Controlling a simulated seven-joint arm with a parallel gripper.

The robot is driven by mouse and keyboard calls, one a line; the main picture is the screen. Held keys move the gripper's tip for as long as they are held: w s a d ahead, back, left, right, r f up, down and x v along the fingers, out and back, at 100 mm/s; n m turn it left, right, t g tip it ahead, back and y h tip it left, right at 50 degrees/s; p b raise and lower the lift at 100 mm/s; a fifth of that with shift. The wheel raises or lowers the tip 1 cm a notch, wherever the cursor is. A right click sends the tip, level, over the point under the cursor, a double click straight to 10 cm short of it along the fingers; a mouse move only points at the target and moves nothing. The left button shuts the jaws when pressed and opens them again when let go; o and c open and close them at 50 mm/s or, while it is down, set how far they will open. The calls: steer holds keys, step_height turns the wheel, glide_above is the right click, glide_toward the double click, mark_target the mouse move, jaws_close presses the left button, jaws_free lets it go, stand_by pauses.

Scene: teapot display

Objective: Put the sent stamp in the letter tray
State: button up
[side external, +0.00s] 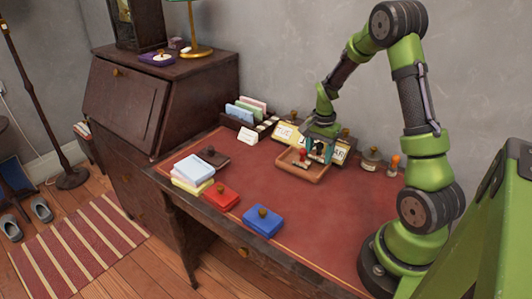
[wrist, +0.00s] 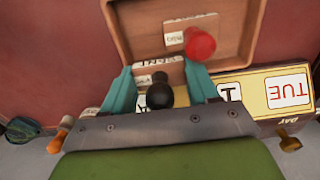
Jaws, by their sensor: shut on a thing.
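My gripper (side external: 320,143) is over the back right part of a shallow brown tray (side external: 287,167) on the red desk top. In the wrist view its teal fingers (wrist: 160,84) are shut on a stamp with a black knob (wrist: 160,95) and a small white label, whose word I cannot read surely. A red-knobbed stamp (wrist: 200,43) stands in the same brown tray beside it; it also shows in the side view (side external: 303,154). I cannot tell whether the held stamp touches the tray floor. A dark rack of pastel letters (side external: 247,112) stands at the back left.
A yellow calendar block (wrist: 287,92) stands close behind the tray. More small knobbed items (side external: 370,159) stand to its right. Stacked envelopes (side external: 193,170), a red pad (side external: 221,196) and a blue pad (side external: 262,221) lie near the front left. The desk's right middle is clear.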

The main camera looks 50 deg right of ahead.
mark_target(320, 143)
step_height(320, 143, down, 2)
steer(key=shift+a, duration=0.15)
steer(key=o, duration=1.4)
steer(key=shift+s, duration=0.1)
steer(key=shift+c, duration=0.2)
steer(key=shift+s+r, duration=0.1)
steer(key=shift+r, duration=0.35)
step_height(320, 143, up, 11)
steer(key=shift+r, duration=0.15)
steer(key=s+a+r+n+t, duration=0.1)
steer(key=a+r+n+t, duration=0.1)
steer(key=a+r+n, duration=0.45)
steer(key=a+r+n+t, duration=0.1)
steer(key=a+r+t, duration=0.15)
steer(key=a, duration=0.65)
steer(key=s+a+r+n+t+y, duration=0.2)
steer(key=s+a+n, duration=0.4)
steer(key=a, duration=0.4)
steer(key=shift+s+r+t, duration=0.2)
steer(key=shift+s+t, duration=0.15)
steer(key=shift+s, duration=0.3)
